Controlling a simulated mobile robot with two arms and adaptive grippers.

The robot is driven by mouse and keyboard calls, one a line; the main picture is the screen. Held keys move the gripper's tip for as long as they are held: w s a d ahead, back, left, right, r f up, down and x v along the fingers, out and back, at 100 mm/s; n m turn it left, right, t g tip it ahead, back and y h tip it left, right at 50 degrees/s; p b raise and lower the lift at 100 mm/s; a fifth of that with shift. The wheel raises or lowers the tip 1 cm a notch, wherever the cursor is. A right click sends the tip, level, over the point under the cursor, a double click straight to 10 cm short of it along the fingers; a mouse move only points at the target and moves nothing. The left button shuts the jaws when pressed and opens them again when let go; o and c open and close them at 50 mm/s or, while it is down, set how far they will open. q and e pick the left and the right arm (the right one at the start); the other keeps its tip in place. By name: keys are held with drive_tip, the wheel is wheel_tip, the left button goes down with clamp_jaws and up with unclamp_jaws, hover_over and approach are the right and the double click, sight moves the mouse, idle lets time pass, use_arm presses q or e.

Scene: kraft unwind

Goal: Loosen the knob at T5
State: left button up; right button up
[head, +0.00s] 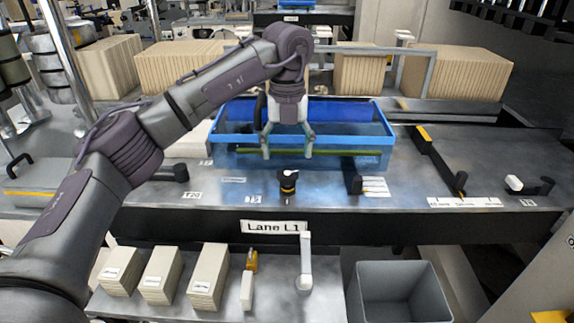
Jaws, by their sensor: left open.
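My right gripper is out of view.
The blue tray (372,160) stands behind the knob. Black levers (352,178) and (172,173) rise at either side. A lower shelf holds beige card stacks (208,282) and a white upright handle (305,262). A grey bin (397,300) stands at front right.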

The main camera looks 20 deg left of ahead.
sight(287, 171)
use_arm(q)
wheel_tip(287, 171, up, 6)
drive_tip(key=shift+r, duration=0.2)
drive_tip(key=shift+s+f, duration=0.1)
drive_tip(key=shift+f, duration=0.05)
idle(0.4)
